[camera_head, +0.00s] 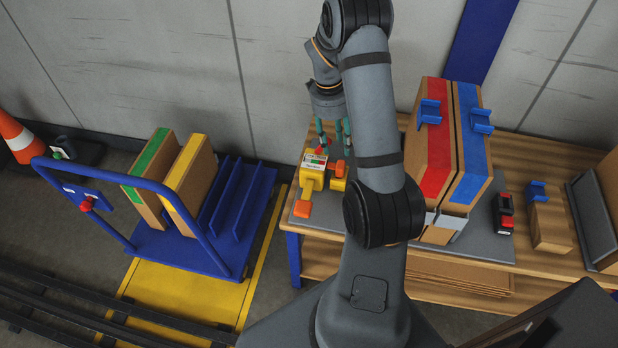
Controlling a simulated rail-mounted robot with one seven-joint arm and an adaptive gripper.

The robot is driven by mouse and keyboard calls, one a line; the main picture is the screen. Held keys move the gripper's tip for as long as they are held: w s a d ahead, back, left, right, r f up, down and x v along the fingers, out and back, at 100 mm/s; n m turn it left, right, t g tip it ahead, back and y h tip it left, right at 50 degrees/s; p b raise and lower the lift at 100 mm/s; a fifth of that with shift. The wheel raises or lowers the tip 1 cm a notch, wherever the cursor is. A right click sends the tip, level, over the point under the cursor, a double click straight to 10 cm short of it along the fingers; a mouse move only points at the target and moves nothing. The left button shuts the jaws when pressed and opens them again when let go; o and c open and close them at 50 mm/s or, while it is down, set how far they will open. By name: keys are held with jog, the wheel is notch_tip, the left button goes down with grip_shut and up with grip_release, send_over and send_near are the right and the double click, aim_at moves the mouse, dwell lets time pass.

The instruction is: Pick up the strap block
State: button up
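No object is clearly readable as the strap block. A yellow block (313,175) with orange ends and a small white label lies at the left end of the wooden bench. A wooden block with a blue bracket (549,228) stands on the bench at the right; a small black-and-red block (504,213) is left of it. My gripper (334,137) points down with its teal fingers apart, at the yellow block's far side. It looks empty; whether it touches the yellow block cannot be told. My arm hides part of the bench behind and right of that block.
Red and blue-faced panels (447,150) with blue brackets stand upright right of my arm. A grey slotted holder (592,215) is at the bench's right end. A blue cart (165,240) with green and yellow-edged panels stands left; a traffic cone (18,137) is far left.

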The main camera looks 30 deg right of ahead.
aim_at(341, 164)
jog(key=f, duration=0.3)
jog(key=shift+s+d+f, duration=0.35)
jog(key=shift+s, duration=0.05)
jog(key=f, duration=0.2)
jog(key=f+p, duration=0.1)
jog(key=f, duration=0.2)
jog(key=shift+s+d+f, duration=0.25)
jog(key=shift+f, duration=0.15)
jog(key=shift+c, duration=1)
jog(key=c, duration=0.7)
grip_shut()
